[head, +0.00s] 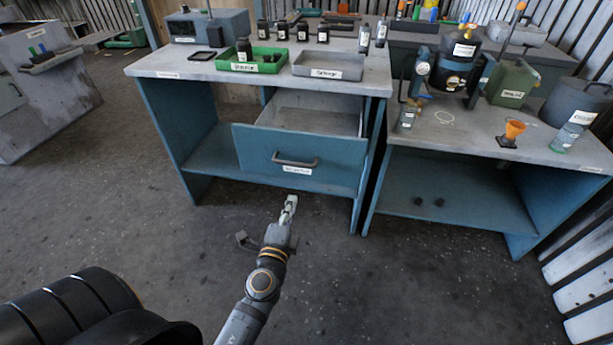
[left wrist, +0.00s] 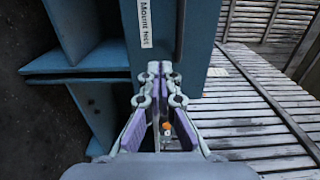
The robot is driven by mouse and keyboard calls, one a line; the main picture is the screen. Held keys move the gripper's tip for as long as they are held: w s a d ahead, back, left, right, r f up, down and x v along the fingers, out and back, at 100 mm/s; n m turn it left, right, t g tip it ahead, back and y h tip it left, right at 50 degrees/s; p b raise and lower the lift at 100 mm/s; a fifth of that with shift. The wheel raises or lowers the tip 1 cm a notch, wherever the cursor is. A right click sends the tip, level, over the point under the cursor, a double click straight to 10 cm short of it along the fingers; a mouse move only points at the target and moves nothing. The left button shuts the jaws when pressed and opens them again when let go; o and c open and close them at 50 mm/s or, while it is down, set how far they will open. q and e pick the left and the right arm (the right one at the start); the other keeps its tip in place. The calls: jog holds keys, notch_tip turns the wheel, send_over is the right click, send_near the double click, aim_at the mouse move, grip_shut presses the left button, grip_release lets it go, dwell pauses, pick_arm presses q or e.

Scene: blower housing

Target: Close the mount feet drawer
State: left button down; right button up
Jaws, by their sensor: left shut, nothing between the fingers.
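The mount feet drawer (head: 255,155) is pulled out of the left blue bench, so its grey inside shows in the head view. Its blue front bears a dark bar handle (head: 296,161) and a white label (head: 297,170). In the left wrist view the label (left wrist: 146,22) reads "Mount feet". My left gripper (head: 290,203) is shut and empty. In the head view it appears just below the drawer front and its handle. In the left wrist view its fingertips (left wrist: 160,72) point toward the drawer front, by the label. I cannot tell whether they touch it. My right gripper is not in view.
The bench top (head: 205,72) above the drawer holds a green tray (head: 251,66), a grey tray (head: 328,75) and several dark bottles. A second blue bench (head: 460,150) stands close on the right. The floor (head: 400,290) in front is clear.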

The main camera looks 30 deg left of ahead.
pick_arm(q)
jog(key=p, duration=0.3)
send_near(302, 171)
jog(key=w+r, duration=0.3)
jog(key=w, duration=0.3)
jog(key=shift+w+a, duration=0.45)
jog(key=shift+w, duration=0.05)
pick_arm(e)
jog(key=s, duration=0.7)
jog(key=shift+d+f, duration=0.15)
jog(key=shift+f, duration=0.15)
